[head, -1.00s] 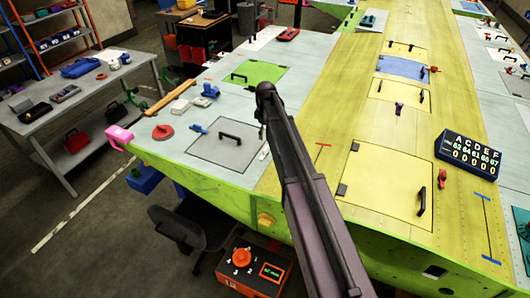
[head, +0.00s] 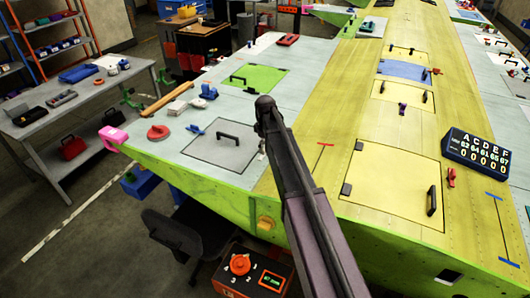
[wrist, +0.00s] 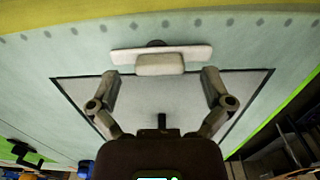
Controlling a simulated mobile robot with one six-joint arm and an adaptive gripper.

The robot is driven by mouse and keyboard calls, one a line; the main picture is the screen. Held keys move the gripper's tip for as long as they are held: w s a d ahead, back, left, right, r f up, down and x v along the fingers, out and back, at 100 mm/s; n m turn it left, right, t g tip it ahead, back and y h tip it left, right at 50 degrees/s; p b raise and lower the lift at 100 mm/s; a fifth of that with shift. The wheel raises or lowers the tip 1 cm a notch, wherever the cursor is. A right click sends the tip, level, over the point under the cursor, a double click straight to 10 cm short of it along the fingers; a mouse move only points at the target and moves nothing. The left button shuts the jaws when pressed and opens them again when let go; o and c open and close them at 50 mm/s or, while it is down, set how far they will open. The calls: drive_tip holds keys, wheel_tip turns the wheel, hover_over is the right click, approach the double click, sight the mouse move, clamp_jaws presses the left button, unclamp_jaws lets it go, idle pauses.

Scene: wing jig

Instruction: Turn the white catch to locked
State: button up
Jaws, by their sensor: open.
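In the wrist view the white catch (wrist: 160,64) is a pale bar with a thicker block at its middle. It lies crosswise at the edge of a grey hatch panel (wrist: 90,88), with a dark round pivot behind it. My gripper (wrist: 160,80) is open, one finger on each side below the catch's ends. The fingers look apart from it. In the head view my gripper (head: 265,106) is above the right side of the grey hatch (head: 205,153). There my arm hides most of the catch.
The grey hatch has a black handle (head: 235,136). A red round object (head: 159,132), a blue object (head: 196,129) and a pink clamp (head: 113,137) are to the left on the wing. A yellow hatch (head: 390,175) and a dark number board (head: 475,152) are to the right.

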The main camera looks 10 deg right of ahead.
drive_tip(key=shift+f+b, duration=0.35)
drive_tip(key=shift+f, duration=0.25)
drive_tip(key=c, duration=1.1)
